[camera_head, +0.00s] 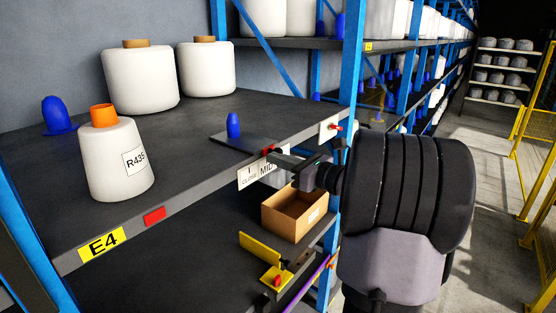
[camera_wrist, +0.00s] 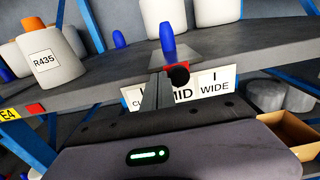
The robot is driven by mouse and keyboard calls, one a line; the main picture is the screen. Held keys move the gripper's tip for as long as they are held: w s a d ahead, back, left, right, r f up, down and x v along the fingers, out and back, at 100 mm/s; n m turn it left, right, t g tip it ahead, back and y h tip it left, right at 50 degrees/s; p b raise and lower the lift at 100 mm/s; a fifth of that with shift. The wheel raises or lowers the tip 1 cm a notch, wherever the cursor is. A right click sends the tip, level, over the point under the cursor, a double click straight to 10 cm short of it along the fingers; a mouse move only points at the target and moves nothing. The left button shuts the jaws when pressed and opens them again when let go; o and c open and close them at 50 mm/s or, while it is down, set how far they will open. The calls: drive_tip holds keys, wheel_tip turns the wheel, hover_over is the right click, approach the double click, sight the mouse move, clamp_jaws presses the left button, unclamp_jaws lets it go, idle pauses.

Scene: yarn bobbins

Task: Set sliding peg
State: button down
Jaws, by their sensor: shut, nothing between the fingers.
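The sliding peg is an upright blue peg (camera_head: 233,125) on a flat dark plate (camera_head: 222,141) at the shelf's front edge. In the wrist view a blue peg (camera_wrist: 167,40) stands just behind a black knob (camera_wrist: 179,76) with a red part around it. The knob is above the MID label (camera_wrist: 184,94), between a partly hidden CLOSE label (camera_wrist: 135,99) and the WIDE label (camera_wrist: 215,85). My gripper (camera_head: 279,159) is shut and empty. Its fingers (camera_wrist: 154,92) are just left of the knob in the wrist view; I cannot tell whether they touch it.
A white bobbin marked R435 (camera_head: 118,165) stands at the left, with white bobbins (camera_head: 138,82) behind. A cardboard box (camera_head: 292,214) and a yellow bracket (camera_head: 262,254) are on the lower shelf. A blue upright (camera_head: 350,60) stands close to my arm.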

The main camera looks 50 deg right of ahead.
drive_tip(key=s+b, duration=0.2)
drive_tip(key=s, duration=0.6)
drive_tip(key=shift+a, duration=0.35)
